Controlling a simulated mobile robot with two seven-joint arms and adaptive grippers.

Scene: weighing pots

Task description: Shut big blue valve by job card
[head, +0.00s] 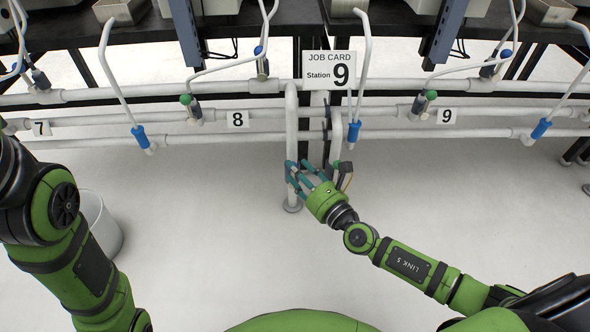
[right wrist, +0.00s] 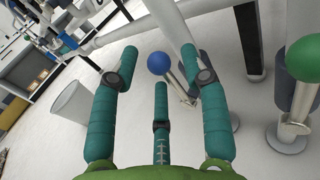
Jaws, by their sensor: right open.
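The job card (head: 330,70) reads "Station 9" and hangs at the upper middle of the head view. My right gripper (head: 302,174) is open, its teal fingers spread beside the low vertical pipes below the card. In the right wrist view, a blue ball knob (right wrist: 159,63) on a metal lever shows between and beyond the fingertips; I see no grip on it. A green ball knob (right wrist: 303,58) on another lever is at the right edge of that view. In the head view the gripper hides the blue knob. My left gripper is out of view; only its arm shows.
Smaller blue-handled valves (head: 353,132) (head: 145,140) (head: 541,128) hang from hoses along the white pipes. Labels 7 (head: 41,128), 8 (head: 238,119) and 9 (head: 447,116) mark the pipe rail. A white bin (head: 100,225) stands at left. The floor in front is clear.

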